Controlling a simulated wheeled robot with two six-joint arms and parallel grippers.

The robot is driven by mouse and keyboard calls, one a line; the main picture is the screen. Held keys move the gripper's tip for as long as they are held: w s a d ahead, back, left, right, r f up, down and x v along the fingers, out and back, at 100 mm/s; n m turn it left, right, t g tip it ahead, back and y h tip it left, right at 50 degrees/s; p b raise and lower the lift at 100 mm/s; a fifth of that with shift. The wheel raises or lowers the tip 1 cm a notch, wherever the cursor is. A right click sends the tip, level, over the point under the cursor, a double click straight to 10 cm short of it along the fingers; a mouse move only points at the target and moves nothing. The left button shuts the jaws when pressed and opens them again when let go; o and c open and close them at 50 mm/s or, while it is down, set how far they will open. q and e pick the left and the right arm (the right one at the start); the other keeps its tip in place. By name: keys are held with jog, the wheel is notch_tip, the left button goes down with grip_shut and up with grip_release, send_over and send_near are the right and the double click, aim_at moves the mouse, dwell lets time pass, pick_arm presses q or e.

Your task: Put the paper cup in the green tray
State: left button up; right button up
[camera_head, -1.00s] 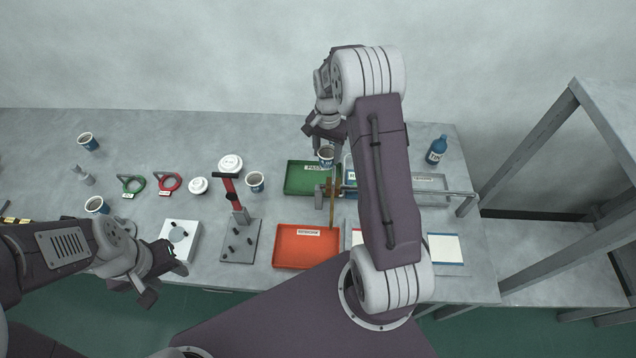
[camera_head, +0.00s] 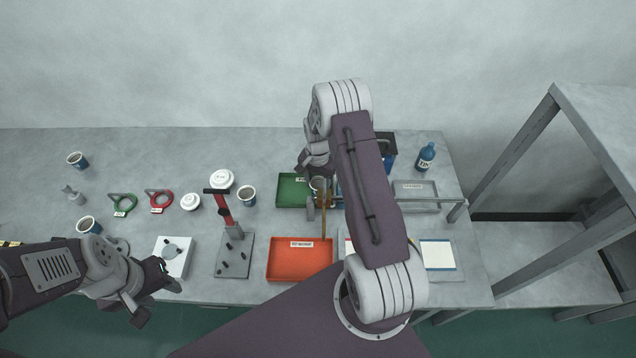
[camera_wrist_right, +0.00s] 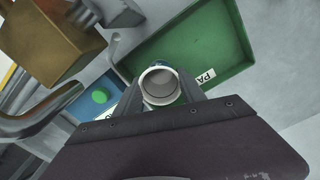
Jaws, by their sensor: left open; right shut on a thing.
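The paper cup (camera_head: 318,185) is gripped in my right gripper (camera_wrist_right: 160,88). In the right wrist view the cup (camera_wrist_right: 158,83) is upright to the camera, its open white mouth showing between the fingers. The green tray (camera_head: 288,193) lies just left of the cup in the head view, partly hidden by my right arm. In the wrist view the tray (camera_wrist_right: 205,40) is beyond the cup, which overlaps its near edge. The height of the cup above the tray cannot be told. My left gripper (camera_head: 152,292) is open and empty at the table's front left.
A red tray (camera_head: 300,262) lies in front of the green one. A brass-coloured block (camera_wrist_right: 50,40) and grey bar stand close beside the gripper. Other cups (camera_head: 247,195), a red-handled press (camera_head: 222,208) and a blue bottle (camera_head: 426,157) stand on the table.

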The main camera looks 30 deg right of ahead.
jog(key=shift+f, duration=0.15)
jog(key=o, duration=1.3)
notch_tip(320, 180, up, 12)
jog(key=b, duration=0.1)
jog(key=shift+r, duration=0.2)
